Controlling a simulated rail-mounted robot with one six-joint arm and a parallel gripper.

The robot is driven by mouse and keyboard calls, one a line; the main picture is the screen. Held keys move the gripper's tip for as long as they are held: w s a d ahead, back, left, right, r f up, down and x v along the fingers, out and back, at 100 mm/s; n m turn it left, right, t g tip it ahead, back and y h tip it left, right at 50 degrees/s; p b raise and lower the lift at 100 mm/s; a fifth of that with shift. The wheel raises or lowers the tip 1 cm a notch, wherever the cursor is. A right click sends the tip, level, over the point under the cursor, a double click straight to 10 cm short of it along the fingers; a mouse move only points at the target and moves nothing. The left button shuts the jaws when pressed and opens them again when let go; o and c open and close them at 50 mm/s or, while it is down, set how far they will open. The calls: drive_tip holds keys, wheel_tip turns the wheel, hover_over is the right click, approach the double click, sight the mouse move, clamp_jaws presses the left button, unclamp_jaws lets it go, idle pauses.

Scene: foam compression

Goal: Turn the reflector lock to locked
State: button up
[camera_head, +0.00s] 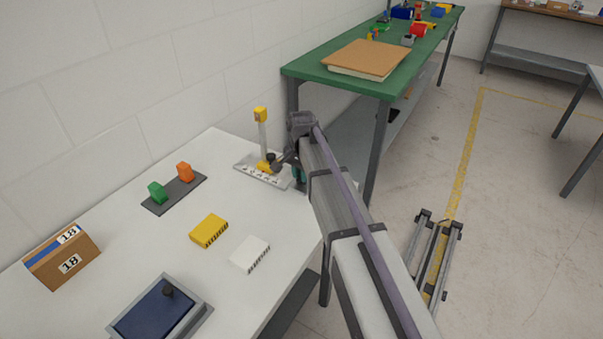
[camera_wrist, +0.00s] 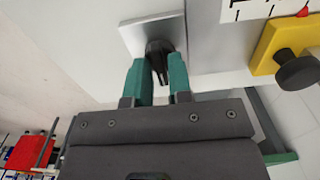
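In the wrist view, my gripper (camera_wrist: 159,66) has two green fingers, one on each side of a small black knob or lever (camera_wrist: 159,47). The knob sits on a light square plate (camera_wrist: 133,36); I take it to be the reflector lock. The fingers stand apart with the knob's narrow part between them; I cannot tell whether they press on it. In the head view, my arm hides most of the gripper and this knob. A yellow reflector base (camera_head: 264,167) carries an upright post with a yellow head (camera_head: 260,114). Its dark round knob (camera_wrist: 297,71) shows at right in the wrist view.
The reflector stands on a white scale plate (camera_head: 245,165) at the white table's (camera_head: 120,225) far end. Green (camera_head: 157,192) and orange (camera_head: 185,172) blocks, a yellow block (camera_head: 209,230), a white block (camera_head: 250,253) and a blue tray (camera_head: 155,312) lie nearer. A green bench (camera_head: 305,69) stands behind.

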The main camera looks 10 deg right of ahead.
drive_tip(key=shift+o, duration=1.3)
drive_tip(key=shift+r, duration=0.15)
wheel_tip(320, 180, up, 11)
drive_tip(key=p, duration=1.1)
drive_tip(key=shift+f, duration=0.2)
